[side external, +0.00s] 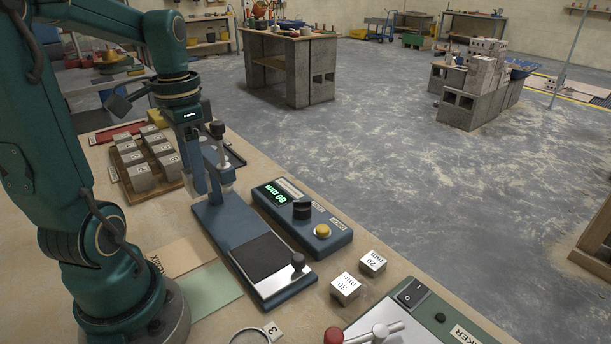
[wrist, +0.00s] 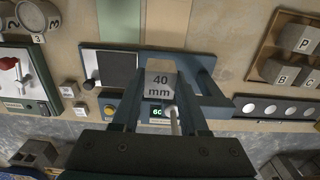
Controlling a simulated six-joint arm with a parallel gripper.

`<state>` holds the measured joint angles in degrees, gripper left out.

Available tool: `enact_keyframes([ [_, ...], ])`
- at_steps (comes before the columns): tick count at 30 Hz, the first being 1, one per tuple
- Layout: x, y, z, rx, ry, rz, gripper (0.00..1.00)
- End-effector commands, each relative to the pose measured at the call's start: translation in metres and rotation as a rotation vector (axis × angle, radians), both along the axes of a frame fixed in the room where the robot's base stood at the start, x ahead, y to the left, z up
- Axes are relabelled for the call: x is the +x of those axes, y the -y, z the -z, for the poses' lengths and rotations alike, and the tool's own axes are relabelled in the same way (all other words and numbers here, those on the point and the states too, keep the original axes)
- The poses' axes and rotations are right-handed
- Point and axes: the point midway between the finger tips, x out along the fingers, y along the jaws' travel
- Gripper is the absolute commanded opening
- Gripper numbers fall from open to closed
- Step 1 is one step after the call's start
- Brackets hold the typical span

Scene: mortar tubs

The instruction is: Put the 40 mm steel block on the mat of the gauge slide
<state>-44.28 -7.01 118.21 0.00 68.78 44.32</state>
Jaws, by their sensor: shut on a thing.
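The 40 mm steel block (wrist: 159,86) is between the fingers of my gripper (wrist: 160,92) in the wrist view, its label facing the camera. My gripper is shut on it. In the side view my gripper (side external: 208,190) points down at the far end of the blue gauge slide (side external: 221,217), and the block is mostly hidden there. I cannot tell whether the block touches the slide. The dark mat (side external: 261,257) lies at the slide's near end and is bare. It also shows in the wrist view (wrist: 116,69), left of the block.
A control box (side external: 302,217) reading 60 mm stands beside the slide. A knob (side external: 298,262) stands at the mat's edge. A post (side external: 221,152) rises by my gripper. Lettered blocks fill a tray (side external: 166,187).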

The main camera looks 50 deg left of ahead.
Motion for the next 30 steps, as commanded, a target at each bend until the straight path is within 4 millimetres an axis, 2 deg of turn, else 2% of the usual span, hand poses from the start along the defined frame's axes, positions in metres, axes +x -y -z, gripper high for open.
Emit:
enact_keyframes([
  [18,0.052,0.085,0.060,-0.001,-0.003,0.007,0.00],
  [25,0.060,0.095,0.070,0.000,-0.001,-0.001,0.00],
  [30,0.059,0.095,0.093,-0.001,-0.006,-0.002,0.00],
])
